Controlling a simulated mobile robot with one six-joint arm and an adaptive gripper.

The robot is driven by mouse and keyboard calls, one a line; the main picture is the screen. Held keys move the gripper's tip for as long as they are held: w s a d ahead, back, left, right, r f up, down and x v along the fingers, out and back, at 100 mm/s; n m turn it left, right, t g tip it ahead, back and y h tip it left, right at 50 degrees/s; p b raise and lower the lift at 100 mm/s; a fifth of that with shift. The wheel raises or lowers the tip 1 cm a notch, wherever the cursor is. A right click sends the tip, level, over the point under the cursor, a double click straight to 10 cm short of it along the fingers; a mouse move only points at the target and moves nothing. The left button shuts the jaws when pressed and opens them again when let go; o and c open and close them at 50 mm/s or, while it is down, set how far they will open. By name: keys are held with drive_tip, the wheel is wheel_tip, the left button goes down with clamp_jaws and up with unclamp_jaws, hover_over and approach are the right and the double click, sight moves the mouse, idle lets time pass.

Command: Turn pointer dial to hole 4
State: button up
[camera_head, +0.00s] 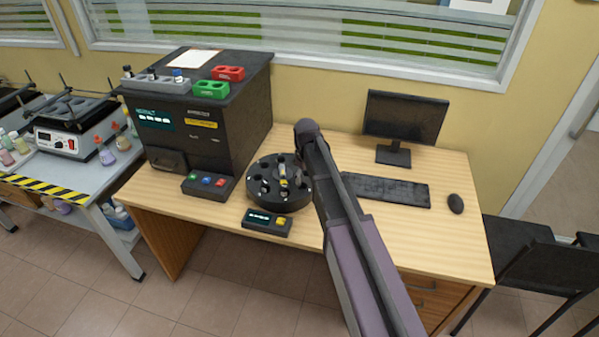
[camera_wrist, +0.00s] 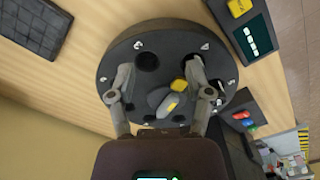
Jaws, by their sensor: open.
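A round black turntable (camera_head: 262,202) with a ring of holes stands on the wooden desk. It fills the middle of the wrist view (camera_wrist: 110,62), with small white numbers by the holes, one looking like a 4 at the upper right. The pointer dial (camera_wrist: 160,98), a grey knob with yellow marks, sits on top near its centre. In the head view its yellow part (camera_head: 283,183) shows. My gripper (camera_wrist: 159,66) is open over the turntable, one finger on each side of the dial. Whether the fingers touch it, I cannot tell.
A small display box with a yellow button (camera_head: 266,222) stands in front of the turntable. A large black analyser (camera_head: 207,125) stands at left, with a three-button box (camera_head: 208,187) before it. A keyboard (camera_head: 386,189), monitor (camera_head: 404,118) and mouse (camera_head: 455,203) lie right.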

drive_tip(key=s+d+f+m+b, duration=0.1)
drive_tip(key=s+d+f+b, duration=0.1)
drive_tip(key=s, duration=0.3)
drive_tip(key=s+d+f+m+b, duration=0.2)
drive_tip(key=s+f+b, duration=0.2)
drive_tip(key=s, duration=0.1)
drive_tip(key=s+d+f+m+b, duration=0.1)
drive_tip(key=s+d+f+b, duration=0.1)
drive_tip(key=s, duration=0.3)
drive_tip(key=shift+s+d+f+b, duration=0.2)
drive_tip(key=shift+f+b, duration=0.1)
drive_tip(key=shift+f, duration=0.15)
drive_tip(key=shift+s+d+f+b, duration=0.1)
drive_tip(key=shift+d+f+b, duration=0.1)
drive_tip(key=shift+f+b, duration=0.15)
drive_tip(key=s+d+r+m+p, duration=0.1)
drive_tip(key=s+r+m+p, duration=0.1)
drive_tip(key=s+r+p, duration=0.3)
wheel_tip(320, 180, up, 5)
drive_tip(key=p, duration=0.5)
drive_tip(key=shift+s+d, duration=0.3)
drive_tip(key=shift+d, duration=0.05)
drive_tip(key=shift+f, duration=0.15)
idle(1.1)
